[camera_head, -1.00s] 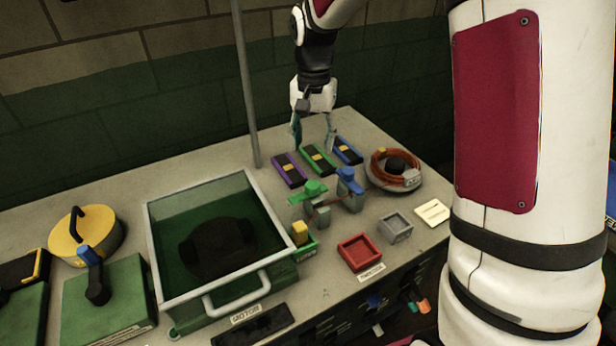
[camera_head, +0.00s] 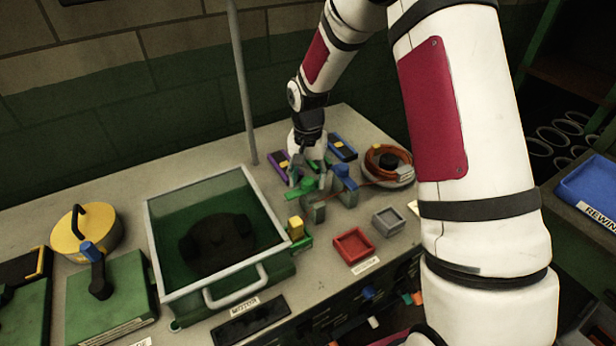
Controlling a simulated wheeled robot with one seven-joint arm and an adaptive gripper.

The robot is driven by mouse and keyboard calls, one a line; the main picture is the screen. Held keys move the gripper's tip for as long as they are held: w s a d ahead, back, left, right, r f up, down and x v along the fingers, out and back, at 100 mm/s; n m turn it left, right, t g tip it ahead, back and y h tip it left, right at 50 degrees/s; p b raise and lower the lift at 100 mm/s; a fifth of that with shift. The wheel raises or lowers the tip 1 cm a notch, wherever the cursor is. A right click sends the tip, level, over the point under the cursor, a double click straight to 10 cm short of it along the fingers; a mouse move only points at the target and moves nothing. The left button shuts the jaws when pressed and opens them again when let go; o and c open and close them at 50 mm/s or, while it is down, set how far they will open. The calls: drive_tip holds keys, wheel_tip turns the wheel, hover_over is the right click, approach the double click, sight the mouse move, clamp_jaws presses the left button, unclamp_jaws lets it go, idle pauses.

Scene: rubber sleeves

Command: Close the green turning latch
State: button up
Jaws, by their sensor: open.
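The green turning latch (camera_head: 305,187) sits on a small grey block on the bench, just right of the glass-walled box. My gripper (camera_head: 307,174) points down right over it, open, with its fingers close around or beside the green top. I cannot tell whether they touch it. The gripper partly hides the latch, and its exact turn is too small to read. A similar blue latch (camera_head: 343,177) stands on its own grey block just to the right.
A yellow block on a green base (camera_head: 296,229), a red tray (camera_head: 354,247) and a grey tray (camera_head: 388,221) stand in front. A cable coil (camera_head: 376,166) is to the right. A thin pole (camera_head: 243,90) rises behind.

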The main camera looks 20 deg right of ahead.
drive_tip(key=c, duration=1.1)
drive_tip(key=shift+c, duration=0.2)
drive_tip(key=shift+n, duration=0.3)
drive_tip(key=n, duration=0.3)
drive_tip(key=shift+n, duration=0.3)
drive_tip(key=n, duration=0.4)
drive_tip(key=shift+n+b, duration=0.3)
drive_tip(key=shift+b, duration=0.05)
drive_tip(key=n, duration=0.4)
drive_tip(key=shift+n, duration=2.6)
